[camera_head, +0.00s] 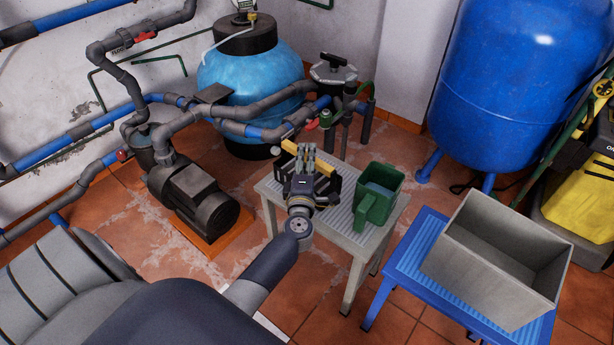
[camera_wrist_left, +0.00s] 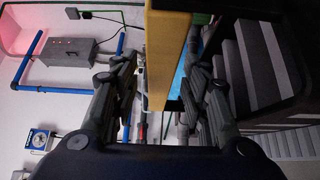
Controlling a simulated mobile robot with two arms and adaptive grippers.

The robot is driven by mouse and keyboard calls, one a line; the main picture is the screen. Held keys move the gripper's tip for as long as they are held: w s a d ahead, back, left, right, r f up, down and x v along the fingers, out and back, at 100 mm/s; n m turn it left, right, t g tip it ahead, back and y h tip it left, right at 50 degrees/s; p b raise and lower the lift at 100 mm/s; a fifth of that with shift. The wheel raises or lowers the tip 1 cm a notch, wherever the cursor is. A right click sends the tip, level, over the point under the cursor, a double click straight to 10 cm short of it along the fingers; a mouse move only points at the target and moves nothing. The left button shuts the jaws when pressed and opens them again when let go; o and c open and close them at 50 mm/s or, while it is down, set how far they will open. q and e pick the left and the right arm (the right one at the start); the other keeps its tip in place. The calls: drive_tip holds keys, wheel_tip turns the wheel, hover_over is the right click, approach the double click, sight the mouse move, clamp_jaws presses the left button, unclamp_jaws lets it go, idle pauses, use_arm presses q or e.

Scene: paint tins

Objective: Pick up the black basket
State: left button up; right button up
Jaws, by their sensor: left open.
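The black basket (camera_head: 333,187) stands on a grey stool (camera_head: 347,228) in the head view, largely hidden behind my left gripper (camera_head: 308,155). Its yellow handle (camera_head: 290,154) shows beside the fingers. In the left wrist view the yellow handle (camera_wrist_left: 166,60) passes between the two open fingers of my left gripper (camera_wrist_left: 163,85), with a gap on each side. The slotted dark wall of the basket (camera_wrist_left: 262,70) fills the right of that view. My right gripper is not in view.
A green jug (camera_head: 378,195) stands close to the right of the basket on the same stool. A grey open bin (camera_head: 480,275) sits on a blue stool (camera_head: 408,265) farther right. A pump (camera_head: 190,195) and a blue tank (camera_head: 250,75) with pipes stand behind and left.

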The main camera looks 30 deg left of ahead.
use_arm(q)
drive_tip(key=shift+w+a, duration=0.2)
drive_tip(key=shift+w, duration=0.2)
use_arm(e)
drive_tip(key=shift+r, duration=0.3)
use_arm(q)
drive_tip(key=shift+c, duration=0.3)
clamp_jaws()
drive_tip(key=shift+r, duration=0.3)
wheel_tip(320, 180, up, 3)
drive_tip(key=p, duration=0.2)
drive_tip(key=shift+r+p, duration=0.15)
drive_tip(key=shift+p, duration=0.2)
drive_tip(key=s+a+r+p, duration=0.1)
drive_tip(key=s, duration=1.5)
drive_tip(key=shift+r+p, duration=0.15)
drive_tip(key=shift+p, duration=0.25)
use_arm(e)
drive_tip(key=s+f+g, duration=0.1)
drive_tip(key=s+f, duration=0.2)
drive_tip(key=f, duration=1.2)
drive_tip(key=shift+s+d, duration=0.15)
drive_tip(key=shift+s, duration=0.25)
